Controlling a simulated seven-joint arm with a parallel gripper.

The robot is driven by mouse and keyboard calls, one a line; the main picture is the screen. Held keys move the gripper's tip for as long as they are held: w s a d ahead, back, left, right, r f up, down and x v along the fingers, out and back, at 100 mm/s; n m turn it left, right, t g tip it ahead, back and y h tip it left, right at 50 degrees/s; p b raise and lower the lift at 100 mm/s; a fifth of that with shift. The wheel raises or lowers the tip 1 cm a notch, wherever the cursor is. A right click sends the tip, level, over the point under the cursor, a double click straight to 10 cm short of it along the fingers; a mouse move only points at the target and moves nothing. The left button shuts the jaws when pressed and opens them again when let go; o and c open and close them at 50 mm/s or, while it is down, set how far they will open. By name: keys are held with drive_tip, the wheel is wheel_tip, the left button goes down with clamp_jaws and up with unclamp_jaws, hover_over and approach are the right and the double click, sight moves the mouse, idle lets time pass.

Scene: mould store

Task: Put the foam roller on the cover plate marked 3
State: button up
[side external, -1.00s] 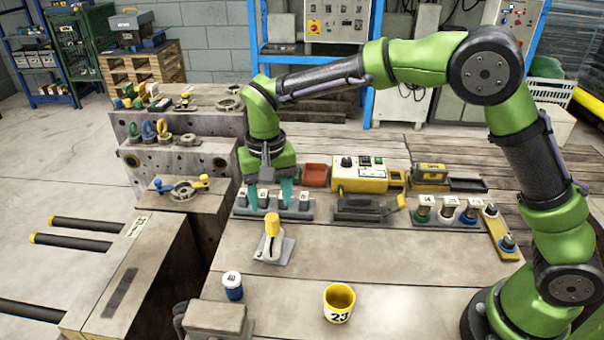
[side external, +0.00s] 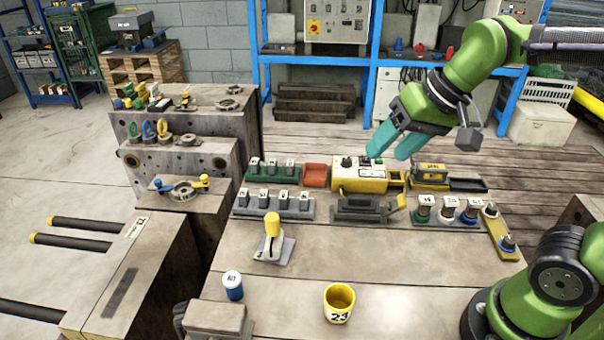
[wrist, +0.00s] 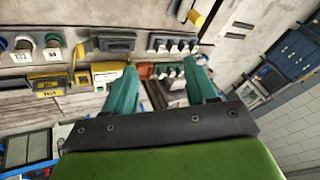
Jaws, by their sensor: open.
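The yellow piece also shows at the top of the wrist view (wrist: 196,17). My gripper (side external: 394,144) is open and empty, its teal fingers apart above the yellow control box, well behind and right of the yellow cylinder. The fingers also show apart in the wrist view (wrist: 162,80).
The yellow control box (side external: 358,176) stands at the bench's back, beside a red tray (side external: 315,175). Rows of numbered blocks (side external: 278,204) and knobs (side external: 446,210) flank it. A yellow cup marked 23 (side external: 339,303) and a blue-white jar (side external: 232,286) stand in front. The bench middle is clear.

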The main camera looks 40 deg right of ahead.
drive_tip(key=shift+t, duration=0.9)
drive_tip(key=s, duration=0.1)
drive_tip(key=s+d+f, duration=0.1)
drive_tip(key=s, duration=0.1)
drive_tip(key=s+d+f, duration=0.1)
drive_tip(key=s, duration=0.1)
